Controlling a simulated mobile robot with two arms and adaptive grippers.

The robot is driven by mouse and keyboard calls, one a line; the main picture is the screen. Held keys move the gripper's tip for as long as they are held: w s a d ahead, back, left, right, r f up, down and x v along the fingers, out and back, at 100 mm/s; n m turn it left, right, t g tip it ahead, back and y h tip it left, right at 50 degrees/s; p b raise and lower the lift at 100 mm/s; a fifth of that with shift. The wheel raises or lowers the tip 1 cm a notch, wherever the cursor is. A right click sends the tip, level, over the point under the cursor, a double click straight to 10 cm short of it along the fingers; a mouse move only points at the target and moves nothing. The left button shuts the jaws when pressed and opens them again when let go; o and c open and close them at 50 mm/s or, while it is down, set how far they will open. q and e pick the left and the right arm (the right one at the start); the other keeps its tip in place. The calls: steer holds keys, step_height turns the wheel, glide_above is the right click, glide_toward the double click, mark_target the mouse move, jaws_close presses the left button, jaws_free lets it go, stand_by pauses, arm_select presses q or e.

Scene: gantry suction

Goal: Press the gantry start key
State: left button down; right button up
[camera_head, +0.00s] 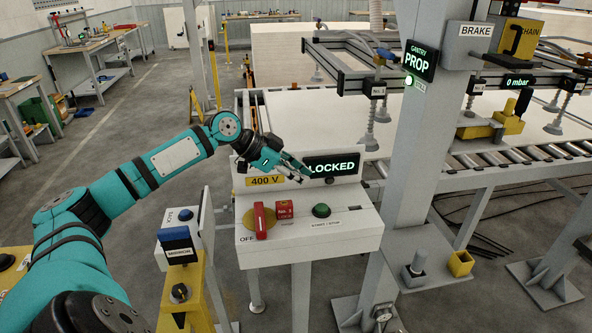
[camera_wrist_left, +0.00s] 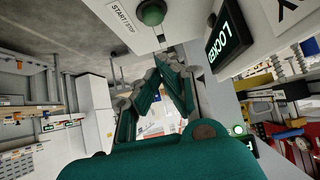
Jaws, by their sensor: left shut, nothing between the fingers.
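The green START / STOP key (camera_head: 321,210) sits on the sloping top of the grey control console (camera_head: 358,226). It also shows at the top of the left wrist view (camera_wrist_left: 151,12). A display reading LOCKED (camera_head: 331,166) stands on the console's back panel. My left gripper (camera_head: 306,173) is shut and empty, above the console and in front of the back panel, at the left of the display. Its fingertips are apart from the green key, up and to the left of it in the head view. My right gripper is not in view.
A red handle (camera_head: 260,220) on a yellow plate, by an OFF label, and a red block (camera_head: 284,209) sit left of the key. A thick grey post (camera_head: 410,150) rises right of the console.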

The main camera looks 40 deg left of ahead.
mark_target(319, 209)
arm_select(q)
steer(key=p+x, duration=0.2)
steer(key=x, duration=0.3)
steer(key=shift+w+d, duration=0.25)
steer(key=shift+w, duration=0.05)
steer(key=f, duration=0.1)
steer(key=f+p, duration=0.1)
steer(key=f, duration=0.1)
steer(key=shift+w+d+f, duration=0.15)
steer(key=shift+w+f, duration=0.1)
steer(key=shift+f, duration=0.1)
steer(key=shift+f+p, duration=0.3)
steer(key=shift+f, duration=0.2)
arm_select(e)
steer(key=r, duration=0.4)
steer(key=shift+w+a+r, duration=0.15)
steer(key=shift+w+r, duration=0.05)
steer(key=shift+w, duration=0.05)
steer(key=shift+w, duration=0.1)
